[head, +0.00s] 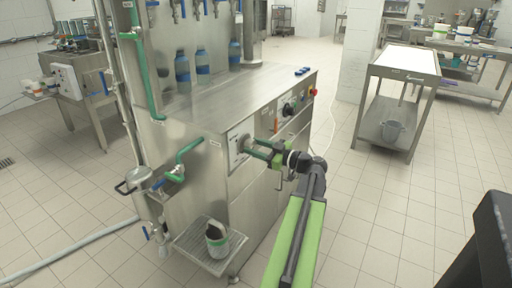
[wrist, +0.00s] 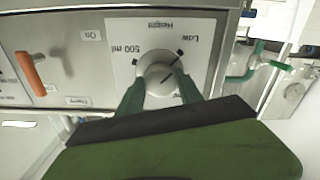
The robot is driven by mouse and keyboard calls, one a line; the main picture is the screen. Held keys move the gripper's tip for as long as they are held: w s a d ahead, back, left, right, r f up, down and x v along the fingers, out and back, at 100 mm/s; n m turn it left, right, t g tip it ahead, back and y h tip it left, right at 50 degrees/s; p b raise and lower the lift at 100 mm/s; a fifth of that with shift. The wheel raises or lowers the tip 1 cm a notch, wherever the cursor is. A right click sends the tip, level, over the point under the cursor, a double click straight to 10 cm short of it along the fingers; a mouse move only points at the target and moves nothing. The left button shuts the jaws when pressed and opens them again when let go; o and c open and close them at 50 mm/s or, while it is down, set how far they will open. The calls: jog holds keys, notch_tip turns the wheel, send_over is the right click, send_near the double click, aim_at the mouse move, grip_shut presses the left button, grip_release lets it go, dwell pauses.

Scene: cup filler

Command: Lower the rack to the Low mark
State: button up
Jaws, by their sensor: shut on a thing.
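A round pale knob (wrist: 156,70) sits on a white dial plate (wrist: 122,28) marked "Height", with "Low" and "500 ml" labels around it. The lettering appears inverted in the wrist view. A dark line at the knob points up and right, toward the "Low" label. My gripper (wrist: 158,82) has its green fingers closed on the knob's two sides. In the head view my gripper (head: 262,151) reaches the front panel of the steel filler machine (head: 235,90). The fingers partly hide the knob. I cannot pick out the rack with certainty.
An orange lever (wrist: 30,73) is left of the dial in the wrist view. Blue-banded bottles (head: 182,72) stand at the machine's back. A steel table (head: 402,62) stands right; tiled floor between is clear.

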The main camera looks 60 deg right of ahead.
dwell(0.3)
jog(key=o, duration=1.4)
jog(key=shift+c, duration=0.2)
jog(key=s, duration=1.7)
jog(key=shift+s, duration=0.25)
